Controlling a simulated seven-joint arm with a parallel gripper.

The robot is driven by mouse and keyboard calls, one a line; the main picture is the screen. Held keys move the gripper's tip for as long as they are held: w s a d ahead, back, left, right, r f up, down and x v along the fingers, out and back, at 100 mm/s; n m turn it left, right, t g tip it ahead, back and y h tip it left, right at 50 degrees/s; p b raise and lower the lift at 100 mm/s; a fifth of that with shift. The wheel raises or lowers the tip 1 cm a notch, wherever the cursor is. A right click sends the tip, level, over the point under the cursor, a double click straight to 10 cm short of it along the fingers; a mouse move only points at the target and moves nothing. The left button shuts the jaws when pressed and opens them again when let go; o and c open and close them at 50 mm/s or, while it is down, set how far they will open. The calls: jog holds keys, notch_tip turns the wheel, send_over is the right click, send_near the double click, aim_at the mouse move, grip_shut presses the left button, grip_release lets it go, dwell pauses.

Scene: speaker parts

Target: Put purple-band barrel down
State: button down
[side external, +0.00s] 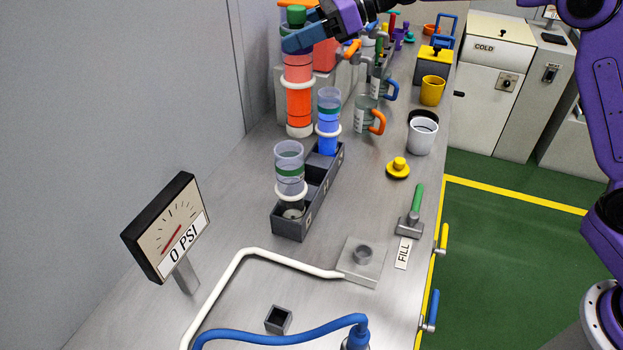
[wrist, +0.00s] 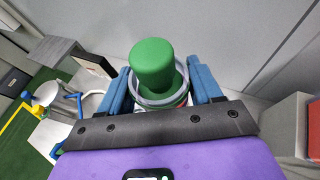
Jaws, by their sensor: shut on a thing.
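My gripper (side external: 303,38) is shut on the upper part of a tall barrel with red-orange contents (side external: 299,108) and a white ring round its middle. The barrel is upright, its lower end close to the bench left of the dark rack; I cannot tell whether it touches. A green knob (wrist: 153,65) tops it, between my gripper's blue fingers (wrist: 160,88) in the wrist view.
A pressure gauge (side external: 165,228) reading 0 PSI stands at the front left. A white pipe (side external: 262,254) runs to a grey block (side external: 362,262). Mugs, including a yellow one (side external: 432,91), stand at the right. A red box (side external: 324,56) is behind the held barrel.

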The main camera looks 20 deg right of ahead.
aim_at(311, 122)
jog(key=shift+w+d+f+n+g+y, duration=0.15)
jog(key=shift+d+f+n+g, duration=0.2)
jog(key=shift+g, duration=0.2)
jog(key=shift+w+d+f+n+g+y, duration=0.1)
jog(key=shift+d+f+n+g+y, duration=0.1)
jog(key=shift+n+g, duration=0.3)
jog(key=shift+s+d+f+n+g, duration=0.15)
jog(key=shift+d+f+n+g, duration=0.35)
jog(key=shift+d+n+g, duration=0.4)
notch_tip(311, 122, down, 17)
jog(key=shift+a+f, duration=0.1)
jog(key=shift+c, duration=2.4)
grip_release()
jog(key=shift+f, duration=0.2)
jog(key=v, duration=1.2)
jog(key=shift+r, duration=0.2)
